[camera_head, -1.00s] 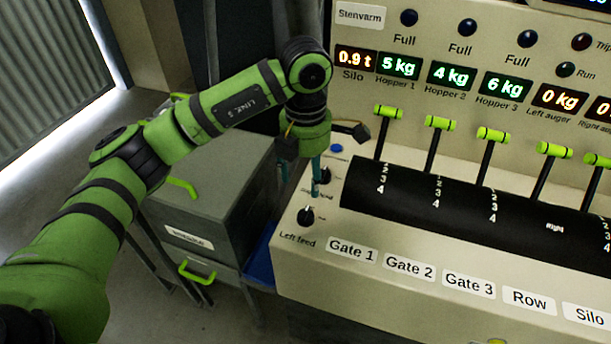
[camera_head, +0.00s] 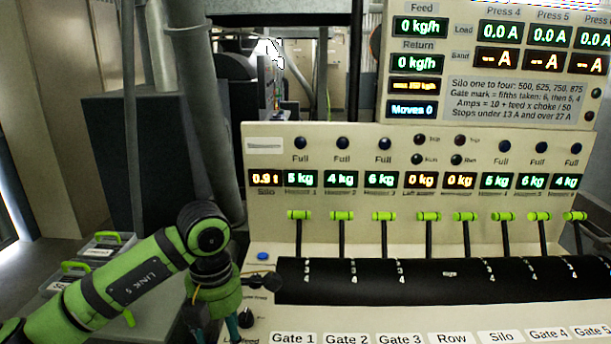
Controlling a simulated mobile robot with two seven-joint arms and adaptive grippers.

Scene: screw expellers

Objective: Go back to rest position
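My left arm comes in from the lower left, and its wrist is at the left end of the control console (camera_head: 350,263). My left gripper (camera_head: 205,335) points down beside the left feed knob (camera_head: 246,318). Its fingertips are mostly cut off or hidden, so I cannot tell whether it is open or shut. My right gripper does not show. A row of levers with green handles stands on the console, among them the Gate 1 lever (camera_head: 298,216), the Row lever (camera_head: 428,217) and the Silo lever (camera_head: 464,217).
Displays above the levers read 0.9 t for the silo and several kg values for the hoppers. An upper panel (camera_head: 480,110) shows feed and return at 0 kg/h and "Moves 0". Grey boxes with green handles (camera_head: 103,237) stand at the left. A blue button (camera_head: 262,256) sits near my wrist.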

